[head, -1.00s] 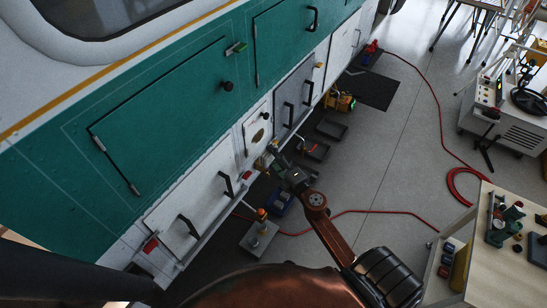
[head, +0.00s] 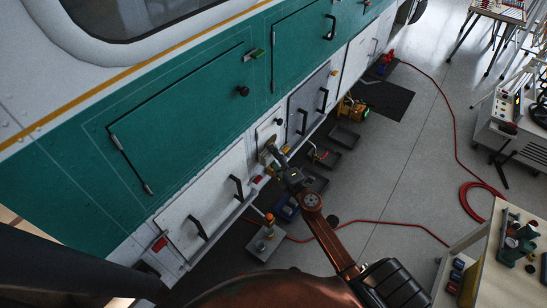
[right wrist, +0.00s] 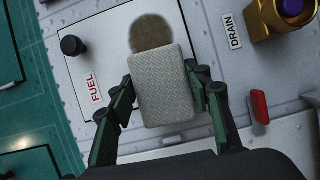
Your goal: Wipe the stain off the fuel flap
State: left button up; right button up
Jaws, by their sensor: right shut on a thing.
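The white fuel flap (head: 264,131) is low on the helicopter's side; in the right wrist view it carries a red FUEL label (right wrist: 94,88) and a black knob (right wrist: 72,45). A round brown stain (right wrist: 150,31) is on the flap. My right gripper (head: 275,157) is shut on a light grey wiping pad (right wrist: 165,90), a finger on each side. In the right wrist view the pad's upper edge overlaps the stain's lower edge. I cannot tell whether the pad touches the flap. In the head view the gripper and pad hide most of the stain. My left gripper is not in view.
A gold fitting with a purple inside (right wrist: 285,15) and a red tab (right wrist: 260,107) are right of the flap in the wrist view. Handled panels (head: 205,200) flank the flap. Trays (head: 343,136) and a red hose (head: 400,223) lie on the floor. A workbench (head: 500,265) stands at right.

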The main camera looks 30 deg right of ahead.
aim_at(279, 133)
jog(key=shift+w+a, duration=0.35)
jog(key=shift+w, duration=0.55)
dwell(0.3)
jog(key=shift+d, duration=0.1)
